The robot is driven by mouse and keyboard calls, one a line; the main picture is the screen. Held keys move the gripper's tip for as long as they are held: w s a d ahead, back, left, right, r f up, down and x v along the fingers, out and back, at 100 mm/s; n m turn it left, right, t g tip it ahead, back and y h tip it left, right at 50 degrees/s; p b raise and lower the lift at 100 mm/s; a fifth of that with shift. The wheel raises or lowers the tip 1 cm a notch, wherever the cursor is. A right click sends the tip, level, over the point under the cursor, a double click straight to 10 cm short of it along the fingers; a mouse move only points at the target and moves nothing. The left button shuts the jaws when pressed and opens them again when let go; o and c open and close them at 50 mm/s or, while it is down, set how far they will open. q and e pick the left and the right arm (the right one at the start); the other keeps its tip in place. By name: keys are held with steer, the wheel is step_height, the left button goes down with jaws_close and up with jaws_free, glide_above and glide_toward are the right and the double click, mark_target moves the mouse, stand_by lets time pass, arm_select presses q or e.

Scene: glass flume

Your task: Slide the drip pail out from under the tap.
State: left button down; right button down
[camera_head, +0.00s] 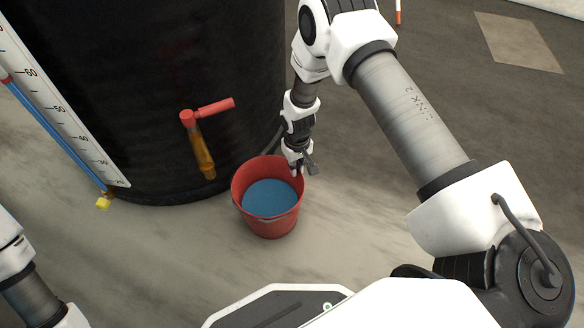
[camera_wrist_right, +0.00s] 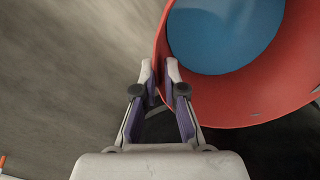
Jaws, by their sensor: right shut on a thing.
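The drip pail (camera_head: 270,226) is red and holds blue liquid. It stands upright on the floor in front of the black tank, slightly right of and below the tap (camera_head: 200,145), which has a red handle and a brass spout. My right gripper (camera_head: 298,170) is at the pail's upper right rim, by the tank. In the right wrist view my right gripper (camera_wrist_right: 160,68) is shut on the wall of the pail (camera_wrist_right: 238,103), with one finger on each side of the rim. Part of my left arm shows at the lower left; its gripper is out of view.
The black tank (camera_head: 130,70) stands behind the pail. A white gauge board (camera_head: 75,105) with a blue tube runs down its left side to a yellow fitting (camera_head: 103,202). The floor to the right and front of the pail is clear.

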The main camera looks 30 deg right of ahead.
steer(key=shift+d+p, duration=0.35)
steer(key=shift+d, duration=0.95)
steer(key=d, duration=1.5)
steer(key=shift+w+d, duration=0.25)
steer(key=shift+w, duration=0.05)
stand_by(1.1)
